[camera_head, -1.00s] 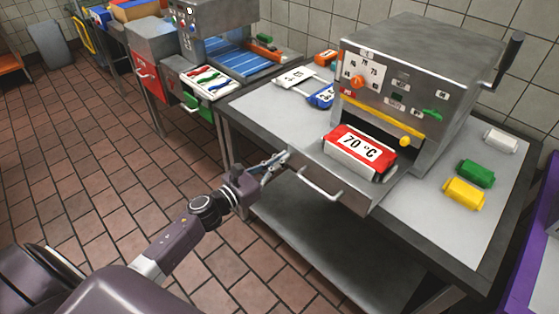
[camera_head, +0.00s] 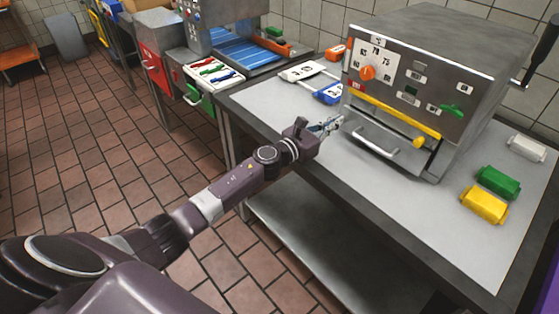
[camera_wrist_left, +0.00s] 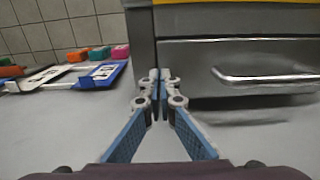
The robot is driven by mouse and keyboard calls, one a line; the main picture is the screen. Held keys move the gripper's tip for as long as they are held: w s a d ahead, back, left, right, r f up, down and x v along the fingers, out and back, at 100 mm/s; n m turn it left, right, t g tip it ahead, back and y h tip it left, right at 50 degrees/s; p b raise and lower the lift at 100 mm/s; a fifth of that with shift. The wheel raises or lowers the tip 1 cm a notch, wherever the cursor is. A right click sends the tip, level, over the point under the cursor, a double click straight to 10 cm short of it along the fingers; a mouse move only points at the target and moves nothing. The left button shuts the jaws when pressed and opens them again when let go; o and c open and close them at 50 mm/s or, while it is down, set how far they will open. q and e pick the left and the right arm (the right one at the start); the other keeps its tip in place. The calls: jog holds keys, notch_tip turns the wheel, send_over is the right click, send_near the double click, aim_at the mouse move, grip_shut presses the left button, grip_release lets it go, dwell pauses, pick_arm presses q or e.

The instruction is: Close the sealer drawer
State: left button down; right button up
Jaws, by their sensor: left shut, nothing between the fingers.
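The sealer (camera_head: 440,85) is a grey metal box on the table, with an orange dial and a yellow bar across its front. Its drawer (camera_head: 398,142) sits in the sealer below the yellow bar, its front about flush with the body. The drawer's handle (camera_head: 376,141) faces me, and it also shows in the left wrist view (camera_wrist_left: 265,78). My left gripper (camera_head: 336,122) is shut and empty, just left of the drawer front; in the left wrist view (camera_wrist_left: 160,78) its fingertips meet near the sealer's left edge. The red block is out of sight. My right gripper is not in view.
Green (camera_head: 497,182) and yellow (camera_head: 484,204) blocks and a white block (camera_head: 526,148) lie right of the sealer. Blue-and-white (camera_head: 329,93) and white (camera_head: 302,71) tools lie to its left. The tabletop (camera_head: 430,203) in front is clear.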

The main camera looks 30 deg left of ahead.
pick_arm(q)
jog(key=x, duration=0.2)
jog(key=shift+w+d+b, duration=0.15)
jog(key=shift+w+b, duration=0.1)
jog(key=shift+b, duration=0.1)
jog(key=shift+r, duration=0.15)
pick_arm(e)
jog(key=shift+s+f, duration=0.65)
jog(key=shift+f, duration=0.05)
pick_arm(q)
jog(key=shift+r, duration=0.15)
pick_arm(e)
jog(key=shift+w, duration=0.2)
